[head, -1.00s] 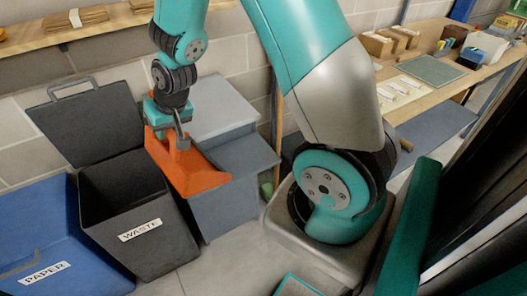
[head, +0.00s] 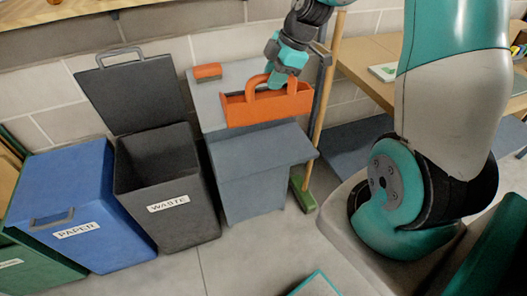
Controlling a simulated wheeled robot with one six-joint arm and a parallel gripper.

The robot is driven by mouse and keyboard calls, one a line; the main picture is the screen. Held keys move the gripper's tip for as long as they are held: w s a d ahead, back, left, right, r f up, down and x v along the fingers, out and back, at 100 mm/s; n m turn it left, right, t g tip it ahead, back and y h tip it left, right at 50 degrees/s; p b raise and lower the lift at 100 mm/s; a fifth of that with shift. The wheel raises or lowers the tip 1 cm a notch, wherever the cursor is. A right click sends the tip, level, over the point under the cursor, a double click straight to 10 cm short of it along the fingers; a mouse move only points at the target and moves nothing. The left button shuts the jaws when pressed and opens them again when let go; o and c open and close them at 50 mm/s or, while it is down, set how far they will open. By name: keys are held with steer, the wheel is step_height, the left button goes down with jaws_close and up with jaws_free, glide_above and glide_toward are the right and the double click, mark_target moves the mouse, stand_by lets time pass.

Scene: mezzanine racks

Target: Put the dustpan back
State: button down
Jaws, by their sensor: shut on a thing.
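The orange dustpan (head: 262,110) hangs from my gripper (head: 272,78), which is shut on its looped handle. It is in front of the upper part of a grey stepped cabinet (head: 250,165), with its long open side facing the front. From this view I cannot tell whether it touches the cabinet top. The tips of my gripper are partly hidden behind the handle.
A small orange block (head: 207,71) lies on the cabinet top. A broom (head: 326,95) with a green head stands right of the cabinet. Left are an open black waste bin (head: 165,215) and a blue paper bin (head: 70,200). A wooden bench (head: 365,60) is at right.

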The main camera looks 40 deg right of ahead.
steer(key=shift+s+d+f+n, duration=0.1)
steer(key=shift+d+n, duration=0.05)
steer(key=shift+n, duration=0.15)
step_height(320, 180, down, 20)
steer(key=p, duration=0.3)
steer(key=shift+r, duration=0.2)
steer(key=shift+f, duration=0.2)
steer(key=c, duration=0.9)
jaws_free()
steer(key=shift+r, duration=0.1)
steer(key=shift+c, duration=0.2)
